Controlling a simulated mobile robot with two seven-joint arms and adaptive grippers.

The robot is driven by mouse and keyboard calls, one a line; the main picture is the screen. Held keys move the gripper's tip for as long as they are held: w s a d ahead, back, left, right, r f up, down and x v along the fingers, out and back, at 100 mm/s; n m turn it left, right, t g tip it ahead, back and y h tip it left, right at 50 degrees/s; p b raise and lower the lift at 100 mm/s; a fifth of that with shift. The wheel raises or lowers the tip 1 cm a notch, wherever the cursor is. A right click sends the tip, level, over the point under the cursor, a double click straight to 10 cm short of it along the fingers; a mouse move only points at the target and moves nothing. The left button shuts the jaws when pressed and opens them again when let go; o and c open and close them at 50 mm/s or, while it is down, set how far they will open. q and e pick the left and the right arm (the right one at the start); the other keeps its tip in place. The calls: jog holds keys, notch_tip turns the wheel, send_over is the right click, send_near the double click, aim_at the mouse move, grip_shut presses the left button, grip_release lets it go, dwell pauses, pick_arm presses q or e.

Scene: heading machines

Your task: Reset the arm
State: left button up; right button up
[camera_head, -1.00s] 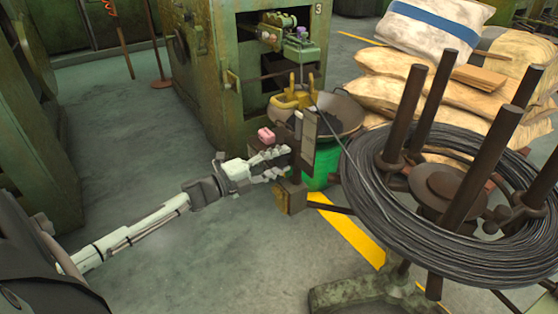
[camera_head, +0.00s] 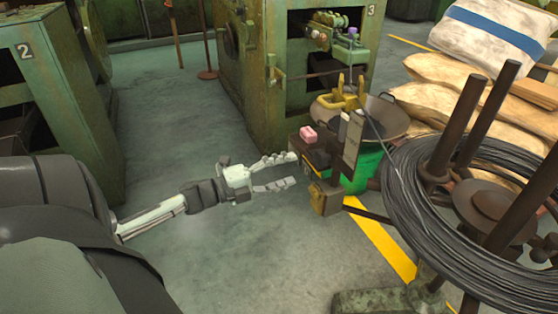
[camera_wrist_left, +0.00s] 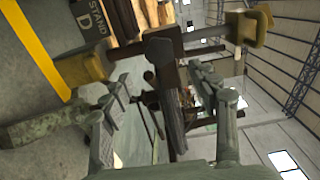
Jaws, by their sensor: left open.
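My left gripper (camera_head: 292,171) reaches in from the left in the head view, with its two fingers apart and nothing between them. My left arm's white forearm and large dark upper links fill the lower left. My right gripper is not in view.
A wire coil (camera_head: 430,220) on a spool with dark posts stands at the right. A green bucket (camera_head: 368,170) is beside the stand. The machine marked 3 (camera_head: 262,90) is behind, and the machine marked 2 (camera_head: 50,95) is at the left. Open floor (camera_head: 270,260) lies in front.

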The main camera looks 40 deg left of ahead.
pick_arm(q)
jog(key=shift+v, duration=1.05)
notch_tip(320, 180, down, 13)
jog(key=s+n+g+y, duration=0.2)
jog(key=n+g+y, duration=0.2)
jog(key=n+y, duration=0.75)
jog(key=s+d+f+n+g+h, duration=0.1)
jog(key=s+d+f+n+g, duration=0.3)
jog(key=s+d, duration=0.3)
jog(key=s+d+f+n+g+h+p, duration=0.1)
jog(key=s+d+f+n+g, duration=0.3)
jog(key=s+d, duration=0.4)
jog(key=shift+f+n+g+h, duration=0.4)
jog(key=shift+n+g+h, duration=0.25)
jog(key=shift+n+g, duration=0.15)
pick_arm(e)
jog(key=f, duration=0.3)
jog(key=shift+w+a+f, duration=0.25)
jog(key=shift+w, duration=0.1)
